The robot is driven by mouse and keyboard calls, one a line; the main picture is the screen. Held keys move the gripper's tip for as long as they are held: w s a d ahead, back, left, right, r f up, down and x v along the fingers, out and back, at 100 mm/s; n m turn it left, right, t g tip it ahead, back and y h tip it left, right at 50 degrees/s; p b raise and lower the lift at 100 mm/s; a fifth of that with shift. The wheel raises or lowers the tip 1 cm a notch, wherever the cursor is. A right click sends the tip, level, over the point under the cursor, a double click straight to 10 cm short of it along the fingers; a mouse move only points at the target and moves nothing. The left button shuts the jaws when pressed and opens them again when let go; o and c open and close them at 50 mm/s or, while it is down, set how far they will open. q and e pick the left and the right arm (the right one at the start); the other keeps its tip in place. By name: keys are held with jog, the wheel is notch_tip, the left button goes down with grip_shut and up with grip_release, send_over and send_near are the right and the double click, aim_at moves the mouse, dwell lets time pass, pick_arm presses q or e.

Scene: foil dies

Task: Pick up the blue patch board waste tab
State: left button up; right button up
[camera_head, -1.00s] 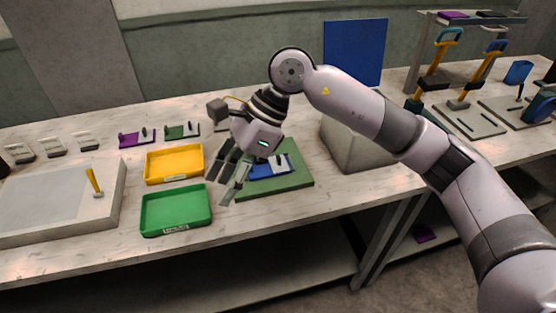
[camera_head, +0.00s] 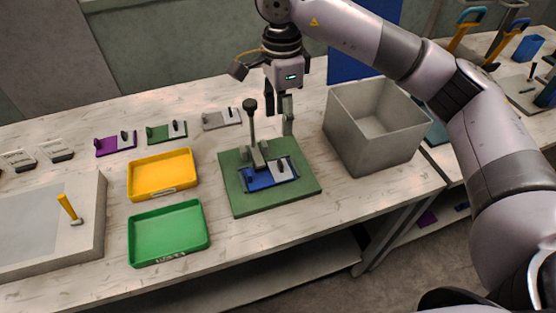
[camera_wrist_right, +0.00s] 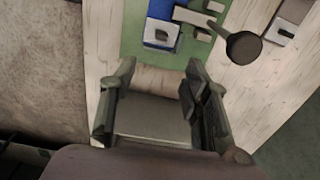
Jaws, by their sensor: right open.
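The blue patch board (camera_head: 257,181) lies on a green base (camera_head: 238,203). Its waste tab looks to be the light grey piece (camera_head: 289,171) at its right end, with a small dark peg or hole. In the right wrist view the blue board (camera_wrist_right: 163,9) and grey tab (camera_wrist_right: 161,35) show at the top, ahead of the fingers. My right gripper (camera_head: 279,122) is open and empty, pointing down, above and behind the board's right end. In the wrist view its fingers (camera_wrist_right: 159,66) stand apart, short of the tab. My left gripper is not in view.
A clamp lever with a black knob (camera_head: 250,104) rises from the base, near the gripper; the knob shows in the wrist view (camera_wrist_right: 243,47). A grey bin (camera_head: 357,137) stands right. Yellow (camera_head: 160,194) and green (camera_head: 207,243) trays lie left. Other boards lie behind.

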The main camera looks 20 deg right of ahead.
jog(key=p, duration=0.2)
send_over(280, 163)
notch_tip(280, 163, down, 6)
jog(key=r, duration=0.1)
jog(key=f, duration=0.3)
jog(key=shift+s+f, duration=0.2)
jog(key=shift+f+p, duration=0.5)
jog(key=shift+f, duration=0.3)
jog(key=f+p, duration=0.1)
jog(key=f, duration=0.1)
jog(key=f+p, duration=0.1)
jog(key=shift+w+f, duration=0.2)
jog(key=shift+f, duration=0.15)
jog(key=shift+d+f, duration=0.1)
jog(key=shift+f, duration=0.3)
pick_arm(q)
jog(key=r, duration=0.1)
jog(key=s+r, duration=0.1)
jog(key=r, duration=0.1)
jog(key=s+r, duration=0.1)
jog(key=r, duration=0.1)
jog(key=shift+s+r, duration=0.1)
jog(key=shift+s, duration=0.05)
pick_arm(e)
jog(key=shift+f, duration=0.15)
jog(key=shift+c, duration=0.5)
jog(key=c, duration=0.7)
jog(key=shift+c, duration=0.2)
